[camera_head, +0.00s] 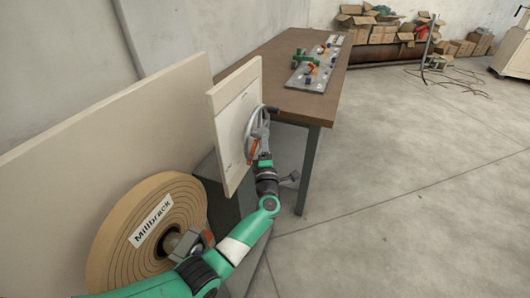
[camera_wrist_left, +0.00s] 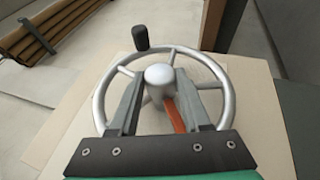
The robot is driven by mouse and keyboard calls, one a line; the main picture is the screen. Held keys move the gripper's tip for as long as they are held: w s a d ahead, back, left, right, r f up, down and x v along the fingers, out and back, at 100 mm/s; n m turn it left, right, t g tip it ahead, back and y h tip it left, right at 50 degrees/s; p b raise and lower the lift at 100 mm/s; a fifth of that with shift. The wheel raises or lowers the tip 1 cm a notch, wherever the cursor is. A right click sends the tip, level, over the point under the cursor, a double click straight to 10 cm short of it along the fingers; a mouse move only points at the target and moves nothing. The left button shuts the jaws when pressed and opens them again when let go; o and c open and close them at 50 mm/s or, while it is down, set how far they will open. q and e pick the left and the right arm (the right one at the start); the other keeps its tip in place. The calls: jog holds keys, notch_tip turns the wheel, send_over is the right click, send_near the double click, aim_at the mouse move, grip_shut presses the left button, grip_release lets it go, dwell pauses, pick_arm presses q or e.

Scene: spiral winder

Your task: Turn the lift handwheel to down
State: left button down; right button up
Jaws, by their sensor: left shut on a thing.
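The lift handwheel (camera_head: 249,138) is a silver spoked wheel on a pale upright panel (camera_head: 227,112). In the left wrist view the wheel's rim (camera_wrist_left: 243,100) surrounds a round hub (camera_wrist_left: 160,74). A black knob (camera_wrist_left: 140,38) stands at the top of the rim, slightly left. A red-orange pointer (camera_wrist_left: 175,116) shows below the hub, between the fingers. My left gripper (camera_head: 262,150) is at the wheel, with its two fingers (camera_wrist_left: 158,80) on either side of the hub, shut on the handwheel. The fingers hide part of the spokes. My right gripper is not in view.
A large brown roll labelled Millbrack (camera_head: 118,240) stands at the lower left, beside my left arm. A brown table (camera_head: 290,102) with a grey plate of small parts (camera_head: 312,78) is behind the panel. Boxes (camera_head: 383,32) lie at the back.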

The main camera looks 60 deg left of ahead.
pick_arm(q)
jog(key=shift+a+f+n+y, duration=0.1)
jog(key=shift+f+n+y, duration=0.15)
jog(key=shift+n+y, duration=0.15)
jog(key=shift+y+p, duration=0.3)
jog(key=shift+p, duration=0.05)
jog(key=shift+f+n+y, duration=0.1)
jog(key=shift+n+y, duration=0.3)
jog(key=shift+n, duration=0.1)
jog(key=shift+w, duration=0.1)
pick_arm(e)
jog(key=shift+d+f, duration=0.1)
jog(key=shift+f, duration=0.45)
pick_arm(q)
jog(key=shift+t+y, duration=0.3)
jog(key=shift+c, duration=1.8)
grip_release()
jog(key=shift+d, duration=0.2)
jog(key=p+v, duration=0.2)
jog(key=v, duration=0.9)
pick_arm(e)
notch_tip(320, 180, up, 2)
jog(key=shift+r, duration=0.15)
